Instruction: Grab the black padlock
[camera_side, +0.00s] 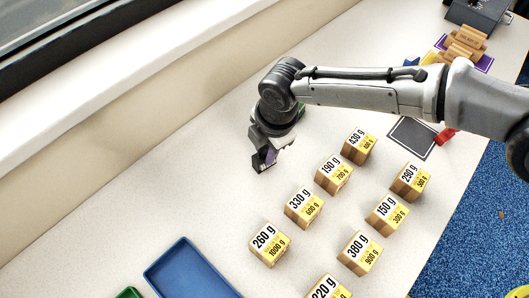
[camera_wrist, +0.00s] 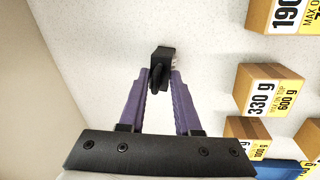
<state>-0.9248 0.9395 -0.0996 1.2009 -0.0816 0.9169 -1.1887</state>
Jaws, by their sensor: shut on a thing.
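The black padlock (camera_wrist: 161,58) shows in the wrist view between the tips of two purple fingers. My gripper (camera_wrist: 160,76) is shut on it. In the side view my gripper (camera_side: 264,160) points down at the white table, left of the rows of cartons. The padlock is small and dark there and hard to tell from the fingers. I cannot tell whether it touches the table.
Several labelled cartons stand to the right, among them the 330 g carton (camera_side: 303,206) and the 260 g carton (camera_side: 269,244). A blue tray (camera_side: 172,264) lies at the front left. A black-bordered mat (camera_side: 412,138) is at the right. The wall runs along the left.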

